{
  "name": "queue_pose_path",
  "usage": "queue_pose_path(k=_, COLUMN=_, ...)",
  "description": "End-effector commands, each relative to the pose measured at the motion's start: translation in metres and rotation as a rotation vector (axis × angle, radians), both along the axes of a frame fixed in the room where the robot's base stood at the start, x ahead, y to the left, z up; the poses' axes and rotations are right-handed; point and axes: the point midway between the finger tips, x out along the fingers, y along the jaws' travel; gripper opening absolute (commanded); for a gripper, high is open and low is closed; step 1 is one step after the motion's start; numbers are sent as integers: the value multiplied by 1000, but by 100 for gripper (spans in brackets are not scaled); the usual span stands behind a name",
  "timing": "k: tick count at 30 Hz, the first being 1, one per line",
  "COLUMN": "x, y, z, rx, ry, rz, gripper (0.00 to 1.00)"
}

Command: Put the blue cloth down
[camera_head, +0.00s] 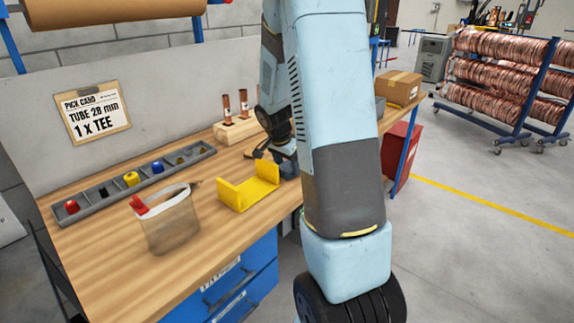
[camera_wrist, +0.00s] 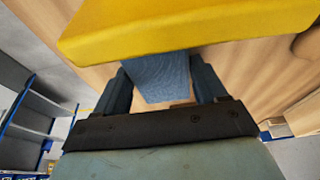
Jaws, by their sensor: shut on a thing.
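My gripper (camera_wrist: 162,76) is shut on the blue cloth (camera_wrist: 160,84), which shows between its two dark fingers in the wrist view. The far part of the cloth is hidden behind the yellow holder (camera_wrist: 190,30). In the head view my gripper (camera_head: 274,153) is low over the wooden bench, just behind and right of the yellow holder (camera_head: 248,187). My arm hides much of this area, so I cannot tell whether the cloth touches the bench.
A bag (camera_head: 170,222) with a red item in it stands front left on the bench (camera_head: 110,260). A grey parts tray (camera_head: 115,190) lies along the back. A wooden block with copper tubes (camera_head: 232,130) and a cardboard box (camera_head: 398,87) stand further back. Bare wood lies around the bag.

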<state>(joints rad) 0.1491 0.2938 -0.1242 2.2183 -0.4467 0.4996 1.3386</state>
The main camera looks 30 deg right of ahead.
Motion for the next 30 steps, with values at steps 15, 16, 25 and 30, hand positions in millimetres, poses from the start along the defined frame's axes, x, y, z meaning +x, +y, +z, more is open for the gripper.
queue_pose_path(k=15, x=0, y=1, z=-2, rx=0, ry=0, rz=1, gripper=97)
queue_pose_path(k=16, x=0, y=1, z=-2, rx=0, ry=0, rz=1, gripper=97)
queue_pose_path(k=25, x=0, y=3, z=9, rx=-1, ry=-1, rz=1, gripper=97)
queue_pose_path(k=30, x=-2, y=10, z=35, rx=0, ry=-5, rz=2, gripper=97)
